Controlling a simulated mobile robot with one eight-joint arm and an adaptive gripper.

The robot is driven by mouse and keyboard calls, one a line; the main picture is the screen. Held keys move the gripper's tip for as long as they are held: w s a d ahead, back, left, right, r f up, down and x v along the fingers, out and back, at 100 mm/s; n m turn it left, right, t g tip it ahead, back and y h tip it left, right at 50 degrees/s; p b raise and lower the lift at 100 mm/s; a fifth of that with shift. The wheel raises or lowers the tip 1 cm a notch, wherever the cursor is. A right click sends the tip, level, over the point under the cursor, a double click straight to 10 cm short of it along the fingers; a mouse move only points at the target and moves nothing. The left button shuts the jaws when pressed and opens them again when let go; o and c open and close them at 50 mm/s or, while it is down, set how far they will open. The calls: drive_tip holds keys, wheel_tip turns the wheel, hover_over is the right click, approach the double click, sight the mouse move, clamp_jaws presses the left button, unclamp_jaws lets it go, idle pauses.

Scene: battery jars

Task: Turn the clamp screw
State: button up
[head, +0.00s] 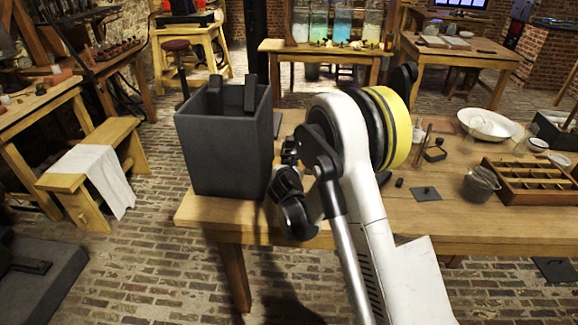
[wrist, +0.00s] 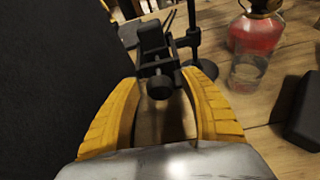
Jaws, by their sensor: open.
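In the wrist view, the clamp screw (wrist: 159,88) is a dark round knob facing me. It sits at the front of a black clamp (wrist: 153,42) beside an upright rod (wrist: 192,25). My gripper (wrist: 160,78) is open, its two yellow-padded fingers on either side of the knob. A gap shows between the knob and each finger, and I cannot tell whether either touches the clamp. In the head view my own arm stands in front of this spot, and I cannot make out the clamp or the screw there.
A tall dark box (head: 225,150) stands at the left end of the wooden table (head: 410,215); a dark wall fills the wrist view's left side. A red-filled glass vessel (wrist: 256,35) stands right of the clamp, with a dark block (wrist: 303,112) nearer. A compartmented tray (head: 535,180) lies farther right.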

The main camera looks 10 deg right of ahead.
clamp_jaws()
idle(0.3)
drive_tip(key=m+y+b, duration=0.2)
drive_tip(key=m, duration=0.1)
drive_tip(key=shift+d+f+t, duration=0.1)
drive_tip(key=shift+t, duration=0.3)
drive_tip(key=shift+m+t+y+b, duration=0.45)
drive_tip(key=shift+m+t+y, duration=0.35)
drive_tip(key=shift+m, duration=0.8)
